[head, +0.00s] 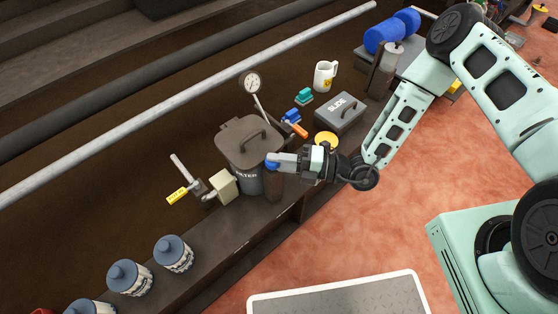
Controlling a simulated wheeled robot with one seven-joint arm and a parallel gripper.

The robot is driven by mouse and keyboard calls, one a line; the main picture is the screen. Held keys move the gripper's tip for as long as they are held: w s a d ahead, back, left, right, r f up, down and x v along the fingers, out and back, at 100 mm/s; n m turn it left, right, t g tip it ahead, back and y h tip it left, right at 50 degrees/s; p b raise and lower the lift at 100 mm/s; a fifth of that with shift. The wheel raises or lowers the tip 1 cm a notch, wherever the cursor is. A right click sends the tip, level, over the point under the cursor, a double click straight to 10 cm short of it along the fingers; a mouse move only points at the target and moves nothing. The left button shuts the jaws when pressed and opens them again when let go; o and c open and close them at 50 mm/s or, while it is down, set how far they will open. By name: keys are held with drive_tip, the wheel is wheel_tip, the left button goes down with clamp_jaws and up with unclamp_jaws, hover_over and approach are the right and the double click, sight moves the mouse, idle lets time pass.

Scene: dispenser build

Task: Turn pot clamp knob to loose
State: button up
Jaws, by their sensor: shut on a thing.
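The grey pot (243,139) with a brown lid and the word "FILTER" partly showing on its front stands on the shelf. A blue knob (272,164) shows at the pot's right front, at the tip of my gripper (278,163). My gripper is level, reaches in from the right, and is shut on the blue knob. The fingers hide most of the knob, so its turn position cannot be read. A brown post (273,185) stands just below the gripper tip, in front of the pot.
A pressure gauge (250,83) stands behind the pot. A yellow-handled lever (177,196) and a cream block (223,186) are left of it. A grey "SLIDE" box (339,113), an orange handle (299,130) and a yellow disc (326,139) lie near my wrist.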

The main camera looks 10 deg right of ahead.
drive_tip(key=shift+g, duration=0.3)
drive_tip(key=n+g, duration=0.1)
drive_tip(key=n+g+b, duration=0.1)
drive_tip(key=g, duration=0.1)
drive_tip(key=n+g, duration=0.1)
drive_tip(key=g, duration=0.1)
drive_tip(key=shift+w+f+n+y, duration=0.15)
drive_tip(key=shift+w+n+y, duration=0.15)
drive_tip(key=shift+n, duration=0.1)
drive_tip(key=n+g, duration=0.1)
drive_tip(key=g, duration=0.1)
drive_tip(key=n+g+b, duration=0.1)
drive_tip(key=n+g+h+b, duration=0.1)
drive_tip(key=g, duration=0.1)
drive_tip(key=shift+w+n+g, duration=0.25)
drive_tip(key=shift+n+g, duration=0.05)
drive_tip(key=n+g+h+b, duration=0.1)
drive_tip(key=g, duration=0.1)
drive_tip(key=n+g+h, duration=0.1)
drive_tip(key=n+g, duration=0.1)
drive_tip(key=shift+w+a+g+h+b, duration=0.15)
drive_tip(key=shift+g+h+b, duration=0.15)
drive_tip(key=shift+b, duration=0.1)
drive_tip(key=shift+w+n+g+h+b, duration=0.1)
drive_tip(key=shift+n+g+h+b, duration=0.7)
drive_tip(key=shift+n+g+h, duration=0.85)
drive_tip(key=o, duration=0.7)
drive_tip(key=shift+a, duration=0.1)
